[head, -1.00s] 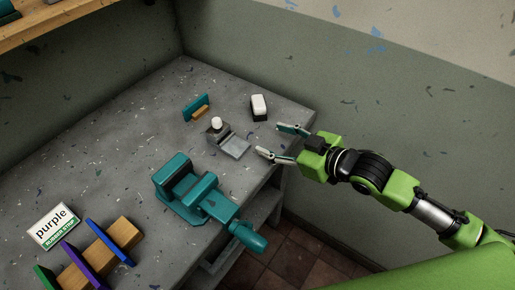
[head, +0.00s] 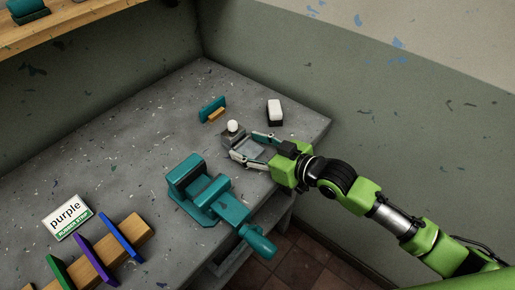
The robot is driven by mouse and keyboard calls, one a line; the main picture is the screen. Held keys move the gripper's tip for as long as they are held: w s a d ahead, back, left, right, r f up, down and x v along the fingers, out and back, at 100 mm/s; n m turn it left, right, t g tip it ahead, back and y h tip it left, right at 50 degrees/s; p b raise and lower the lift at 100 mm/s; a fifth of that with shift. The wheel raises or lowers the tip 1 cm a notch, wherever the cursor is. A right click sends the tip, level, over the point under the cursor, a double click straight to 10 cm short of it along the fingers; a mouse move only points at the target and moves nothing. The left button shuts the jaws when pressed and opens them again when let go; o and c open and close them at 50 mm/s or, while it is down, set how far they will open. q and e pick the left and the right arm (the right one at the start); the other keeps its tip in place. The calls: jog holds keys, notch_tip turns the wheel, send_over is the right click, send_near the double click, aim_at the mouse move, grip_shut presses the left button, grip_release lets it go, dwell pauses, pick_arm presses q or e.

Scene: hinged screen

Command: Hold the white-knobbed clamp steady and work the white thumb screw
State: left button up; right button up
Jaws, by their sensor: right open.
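The small grey clamp (head: 229,137) with a white knob (head: 233,126) on top stands upright on the bench, behind the teal vise. I take the white knob to be the thumb screw; no other white screw can be made out. My right gripper (head: 249,146) is open, its two fingers pointing left toward the clamp. The fingertips lie close to the clamp and over its flat grey plate; whether they touch it I cannot tell. The gripper partly hides the plate. My left gripper is not in view.
A teal vise (head: 203,187) stands in front of the clamp, near the bench edge. A black-and-white block (head: 275,112) and a teal brush-like piece (head: 212,109) lie behind. A sign reading purple (head: 67,217) and a wooden rack (head: 107,252) with coloured plates are at lower left.

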jog(key=shift+w+a, duration=0.1)
jog(key=c, duration=1.3)
jog(key=shift+f, duration=0.2)
jog(key=o, duration=1.5)
jog(key=shift+c, duration=0.2)
jog(key=shift+r, duration=0.1)
jog(key=c, duration=1.5)
